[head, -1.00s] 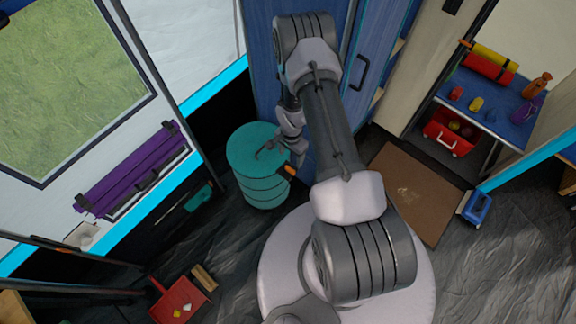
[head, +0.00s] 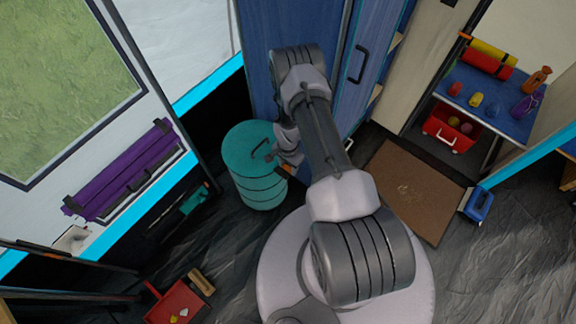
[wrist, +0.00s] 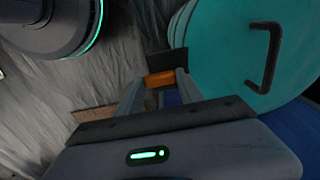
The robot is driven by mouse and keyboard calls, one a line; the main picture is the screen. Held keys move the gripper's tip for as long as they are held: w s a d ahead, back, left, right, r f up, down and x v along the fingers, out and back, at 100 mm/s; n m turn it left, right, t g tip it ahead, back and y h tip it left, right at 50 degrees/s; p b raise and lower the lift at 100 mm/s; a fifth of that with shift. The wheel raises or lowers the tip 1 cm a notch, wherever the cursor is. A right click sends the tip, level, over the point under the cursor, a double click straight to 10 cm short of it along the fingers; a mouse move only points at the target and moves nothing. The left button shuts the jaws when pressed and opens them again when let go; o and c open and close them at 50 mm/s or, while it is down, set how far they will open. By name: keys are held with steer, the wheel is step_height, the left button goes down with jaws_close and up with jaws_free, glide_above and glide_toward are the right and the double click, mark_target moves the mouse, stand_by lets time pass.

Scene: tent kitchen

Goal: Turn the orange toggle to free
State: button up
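The orange toggle (wrist: 160,79) shows in the wrist view as a short orange block with a dark piece just beyond it. My gripper (wrist: 161,77) has one finger at each side of the block, near its ends. I cannot tell whether the fingers press on it. My gripper there is low beside the teal drum (head: 262,188), mostly covered by my own links. No free or locked marking is readable.
The teal drum's dark handle (wrist: 266,58) is close on the right in the wrist view. A blue cabinet (head: 262,60) stands behind my arm. A brown mat (head: 415,190) lies right of my base. A red dustpan (head: 172,303) lies on the floor at lower left.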

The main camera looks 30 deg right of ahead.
steer(key=c, duration=0.4)
steer(key=shift+n, duration=0.3)
steer(key=n+b, duration=0.1)
steer(key=n, duration=0.1)
steer(key=shift+n, duration=0.4)
steer(key=n+b, duration=0.1)
steer(key=n, duration=0.3)
steer(key=shift+n, duration=0.3)
steer(key=n+b, duration=0.1)
steer(key=n, duration=0.4)
steer(key=shift+b, duration=0.3)
steer(key=shift+n+b, duration=0.3)
steer(key=shift+n, duration=2.1)
